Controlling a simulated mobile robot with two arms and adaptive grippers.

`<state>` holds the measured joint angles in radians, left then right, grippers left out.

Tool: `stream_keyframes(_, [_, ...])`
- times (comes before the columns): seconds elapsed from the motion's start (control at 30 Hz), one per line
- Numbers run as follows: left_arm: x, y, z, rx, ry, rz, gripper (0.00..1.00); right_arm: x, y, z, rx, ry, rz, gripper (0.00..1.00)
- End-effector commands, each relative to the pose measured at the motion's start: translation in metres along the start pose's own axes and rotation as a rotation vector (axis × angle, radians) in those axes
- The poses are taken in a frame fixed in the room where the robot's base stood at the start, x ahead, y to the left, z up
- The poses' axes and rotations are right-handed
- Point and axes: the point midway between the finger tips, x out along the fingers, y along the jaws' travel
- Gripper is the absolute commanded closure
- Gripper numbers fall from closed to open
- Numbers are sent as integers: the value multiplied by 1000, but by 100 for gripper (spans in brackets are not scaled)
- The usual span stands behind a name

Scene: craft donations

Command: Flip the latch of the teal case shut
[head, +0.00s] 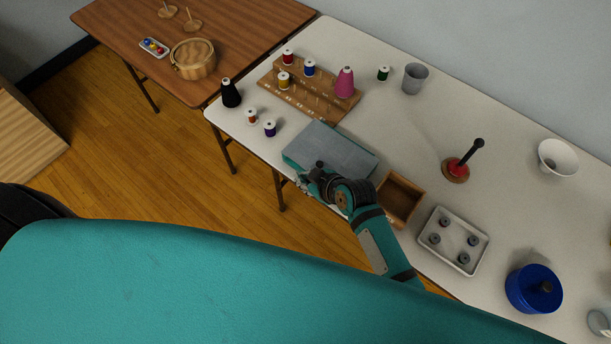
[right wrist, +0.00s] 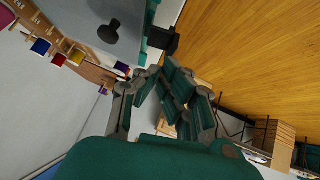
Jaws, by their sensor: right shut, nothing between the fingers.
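The teal case (head: 330,148) lies on the white table with its grey lid down. In the right wrist view the case (right wrist: 88,14) is at the top, with a black knob (right wrist: 109,32) on its lid. A black latch-like block (right wrist: 162,40) sticks out from its edge there. My right gripper (head: 304,183) is at the near edge of the case in the head view, shut and empty. In the right wrist view its fingertips (right wrist: 150,72) are just below the block; I cannot tell whether they touch it. In the head view my gripper hides the latch area. My left gripper is out of view.
A wooden spool rack (head: 291,99) stands behind the case, with loose spools and a black cone (head: 230,93) to its left. A wooden box (head: 400,198) and a white tray (head: 453,240) lie close to the right. The white table's near edge runs beneath my arm.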

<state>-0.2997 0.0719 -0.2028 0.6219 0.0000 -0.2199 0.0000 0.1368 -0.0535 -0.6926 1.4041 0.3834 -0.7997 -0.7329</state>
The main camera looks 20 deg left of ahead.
Motion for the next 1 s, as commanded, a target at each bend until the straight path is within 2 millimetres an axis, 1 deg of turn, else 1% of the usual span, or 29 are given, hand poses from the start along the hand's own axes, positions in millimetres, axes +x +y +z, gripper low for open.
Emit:
stream_keyframes(0.37, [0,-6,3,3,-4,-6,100,0,0,0,-3,0,3,100])
stream_keyframes(1.0, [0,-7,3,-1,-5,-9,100,2,-4,3,-81,0,80,100])
